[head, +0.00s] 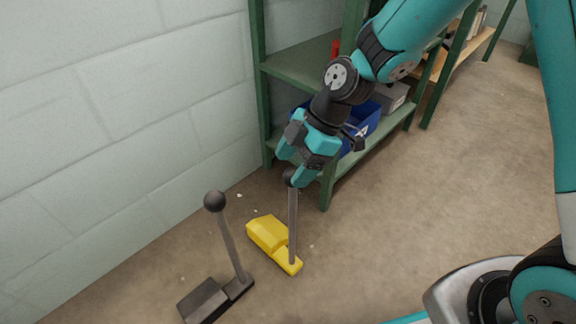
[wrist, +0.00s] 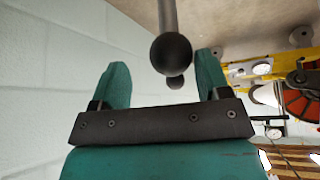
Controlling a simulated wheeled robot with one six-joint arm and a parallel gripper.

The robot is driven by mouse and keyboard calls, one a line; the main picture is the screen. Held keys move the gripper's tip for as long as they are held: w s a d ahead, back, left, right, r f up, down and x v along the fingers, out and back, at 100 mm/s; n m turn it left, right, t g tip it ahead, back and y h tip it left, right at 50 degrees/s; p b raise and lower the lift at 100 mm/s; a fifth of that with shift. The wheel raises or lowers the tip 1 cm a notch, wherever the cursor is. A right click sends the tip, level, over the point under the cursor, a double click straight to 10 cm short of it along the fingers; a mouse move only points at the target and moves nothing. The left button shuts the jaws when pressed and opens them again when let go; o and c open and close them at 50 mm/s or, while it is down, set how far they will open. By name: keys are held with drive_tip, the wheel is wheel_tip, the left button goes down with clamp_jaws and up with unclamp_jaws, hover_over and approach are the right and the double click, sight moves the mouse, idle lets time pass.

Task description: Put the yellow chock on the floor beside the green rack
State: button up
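The yellow chock (head: 268,235) lies on the floor, in front of the green rack's (head: 325,188) near end and apart from it. A thin grey rod (head: 292,225) rises from the chock to a dark ball knob (head: 290,177). My gripper (head: 294,166) is at that knob, with teal fingers spread. In the wrist view the fingers are apart, and a dark knob (wrist: 171,53) shows in the gap at or just beyond the tips. I see no finger closed on it. The chock's yellow body does not show in the wrist view.
A dark chock (head: 204,301) with its own rod and ball knob (head: 214,201) stands left of the yellow one. A pale block wall (head: 120,120) runs along the left. A blue bin (head: 365,118) sits on the rack's lower shelf. Floor (head: 400,220) to the right is clear.

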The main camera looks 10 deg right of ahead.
drive_tip(key=s+p+v, duration=0.1)
drive_tip(key=p+v, duration=0.3)
drive_tip(key=v, duration=0.5)
drive_tip(key=s+r+m+h, duration=0.1)
drive_tip(key=s+r+m, duration=0.5)
drive_tip(key=s, duration=0.2)
drive_tip(key=s+r+m+t+h, duration=0.1)
drive_tip(key=s+r+m, duration=0.5)
drive_tip(key=s, duration=0.3)
drive_tip(key=shift+d+m, duration=0.3)
drive_tip(key=shift+m, duration=0.4)
drive_tip(key=shift+r, duration=0.1)
